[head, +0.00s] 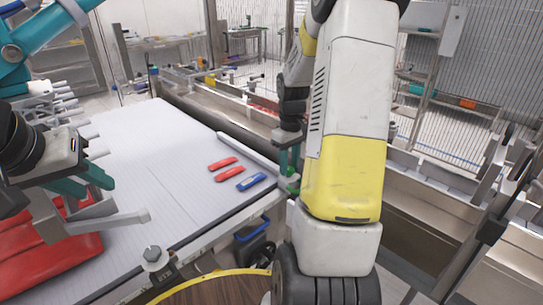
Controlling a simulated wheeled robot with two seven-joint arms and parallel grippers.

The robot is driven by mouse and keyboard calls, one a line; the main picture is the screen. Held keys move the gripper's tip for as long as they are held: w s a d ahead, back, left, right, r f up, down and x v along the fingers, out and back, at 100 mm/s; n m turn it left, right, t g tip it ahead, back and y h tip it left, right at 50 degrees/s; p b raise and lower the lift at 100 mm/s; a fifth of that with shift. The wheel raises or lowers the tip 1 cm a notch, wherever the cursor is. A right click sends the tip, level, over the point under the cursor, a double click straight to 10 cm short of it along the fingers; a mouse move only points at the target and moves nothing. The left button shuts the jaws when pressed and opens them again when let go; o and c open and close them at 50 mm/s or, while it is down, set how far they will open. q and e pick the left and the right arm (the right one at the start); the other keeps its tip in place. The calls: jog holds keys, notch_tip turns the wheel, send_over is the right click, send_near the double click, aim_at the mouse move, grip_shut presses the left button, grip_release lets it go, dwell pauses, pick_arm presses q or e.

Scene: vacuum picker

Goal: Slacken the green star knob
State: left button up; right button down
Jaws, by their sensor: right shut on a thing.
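The green star knob (293,190) shows only as a small bright green patch at the right edge of the white table, mostly hidden by my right arm and gripper. My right gripper (288,165), with dark green fingers, reaches down there and is shut on the knob. My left gripper (86,182) is at the left over the table, far from the knob. Its teal fingers stand apart with nothing seen between them.
Two red pieces (226,168) and a blue piece (251,182) lie on the white table (150,150). A red object (50,260) and a grey bar (110,222) are below my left gripper. Metal rails (430,190) run along the right. The table's middle is clear.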

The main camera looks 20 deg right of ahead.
aim_at(289, 169)
jog(key=n, duration=0.6)
jog(key=shift+n, duration=0.3)
dwell(0.4)
jog(key=c, duration=1)
grip_release()
jog(key=shift+r, duration=3.9)
